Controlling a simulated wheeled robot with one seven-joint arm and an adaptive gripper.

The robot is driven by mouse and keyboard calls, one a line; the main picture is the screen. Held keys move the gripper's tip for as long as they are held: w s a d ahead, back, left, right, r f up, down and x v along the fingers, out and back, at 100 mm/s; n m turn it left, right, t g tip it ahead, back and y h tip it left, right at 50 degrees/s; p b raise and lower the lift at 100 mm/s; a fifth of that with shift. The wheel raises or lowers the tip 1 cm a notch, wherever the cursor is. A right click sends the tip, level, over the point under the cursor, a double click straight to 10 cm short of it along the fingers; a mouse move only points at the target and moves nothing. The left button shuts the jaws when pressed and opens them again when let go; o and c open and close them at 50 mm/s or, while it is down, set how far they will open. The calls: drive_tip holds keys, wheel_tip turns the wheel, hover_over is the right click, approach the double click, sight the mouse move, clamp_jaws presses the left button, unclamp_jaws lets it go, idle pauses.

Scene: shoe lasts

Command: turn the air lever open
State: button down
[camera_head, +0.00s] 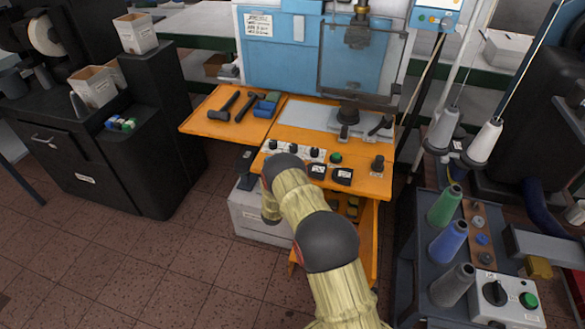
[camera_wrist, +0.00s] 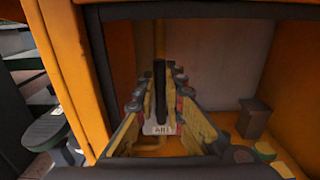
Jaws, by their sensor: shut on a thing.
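The black air lever (camera_wrist: 159,74) stands roughly upright in the wrist view, between the two fingers of my gripper (camera_wrist: 161,88). The fingers are shut on it, one on each side. A small pale label (camera_wrist: 160,129) with lettering like "AIR" shows below the lever, between the fingers. A yellow pipe runs behind the lever, inside an orange-walled recess. In the head view my arm reaches down toward the front of the orange workbench (camera_head: 225,120), and it hides the gripper and the lever.
The orange recess wall (camera_wrist: 85,75) stands close on the left of my gripper, and its top edge (camera_wrist: 220,11) runs above. A dark block (camera_wrist: 253,118) stands to the right inside. In the head view a grey cart (camera_head: 408,250) with thread cones is close on the right.

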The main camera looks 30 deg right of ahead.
drive_tip(key=shift+a+f, duration=0.1)
drive_tip(key=shift+f, duration=0.05)
drive_tip(key=c, duration=1.8)
unclamp_jaws()
drive_tip(key=shift+c, duration=0.2)
drive_tip(key=v, duration=1.2)
